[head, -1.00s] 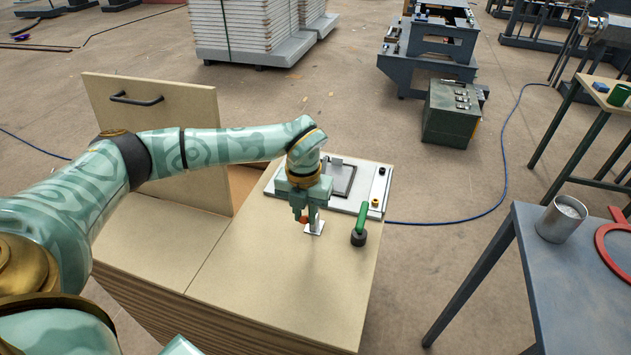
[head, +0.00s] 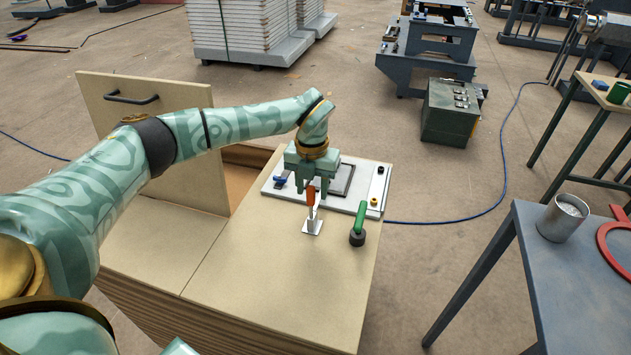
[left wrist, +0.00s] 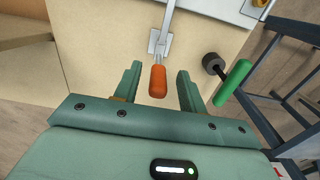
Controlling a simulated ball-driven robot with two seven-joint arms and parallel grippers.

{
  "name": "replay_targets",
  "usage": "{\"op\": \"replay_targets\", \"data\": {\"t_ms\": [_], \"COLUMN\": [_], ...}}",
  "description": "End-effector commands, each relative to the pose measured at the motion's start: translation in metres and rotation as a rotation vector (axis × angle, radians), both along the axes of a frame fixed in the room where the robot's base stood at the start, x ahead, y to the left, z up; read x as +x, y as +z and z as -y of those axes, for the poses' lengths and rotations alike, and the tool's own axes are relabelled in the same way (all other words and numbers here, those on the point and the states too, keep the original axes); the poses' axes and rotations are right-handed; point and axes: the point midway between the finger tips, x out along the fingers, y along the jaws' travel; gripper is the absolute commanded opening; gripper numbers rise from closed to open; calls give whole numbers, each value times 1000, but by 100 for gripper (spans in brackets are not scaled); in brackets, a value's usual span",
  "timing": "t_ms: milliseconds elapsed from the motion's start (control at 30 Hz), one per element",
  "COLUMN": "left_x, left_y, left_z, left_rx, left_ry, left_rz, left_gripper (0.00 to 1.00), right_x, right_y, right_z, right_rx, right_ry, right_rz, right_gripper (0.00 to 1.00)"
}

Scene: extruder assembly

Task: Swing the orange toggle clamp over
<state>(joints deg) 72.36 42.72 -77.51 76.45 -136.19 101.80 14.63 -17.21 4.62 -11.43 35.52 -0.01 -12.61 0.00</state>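The toggle clamp has an orange handle (head: 311,196) and a silver metal base (head: 312,227) on the wooden bench top. My left gripper (head: 313,186) is at the handle's far end, fingers pointing down. In the left wrist view the orange handle (left wrist: 157,82) lies between the two spread fingers of my left gripper (left wrist: 158,88), with a gap on each side. The silver base (left wrist: 158,43) shows beyond it. My right gripper is not in view.
A green-handled clamp (head: 359,222) stands close to the right of the orange one. A white plate (head: 366,205) with a dark frame and small fittings lies behind. A wooden panel (head: 150,115) with a black handle stands at the left. The front bench top is clear.

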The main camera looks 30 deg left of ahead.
Motion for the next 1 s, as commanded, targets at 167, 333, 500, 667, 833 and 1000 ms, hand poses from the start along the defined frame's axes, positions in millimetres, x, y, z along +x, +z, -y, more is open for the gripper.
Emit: {"op": "replay_targets", "data": {"t_ms": [167,333,500,667,833,1000], "left_x": [0,-1,-1,-1,-1,-1], "left_y": [1,9,31,50,70,72], "left_z": [0,0,0,0,0,0], "left_rx": [-1,-1,-1,-1,-2,-2], "left_ry": [1,1,0,0,1,0], "left_rz": [-1,-1,0,0,-1,-3], "left_gripper": [41,41,41,41,41,41], "right_x": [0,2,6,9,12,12], "right_y": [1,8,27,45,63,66], "right_z": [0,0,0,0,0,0], "right_rx": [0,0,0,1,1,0], "right_ry": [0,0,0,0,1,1], "right_rz": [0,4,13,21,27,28], "right_gripper": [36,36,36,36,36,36]}}
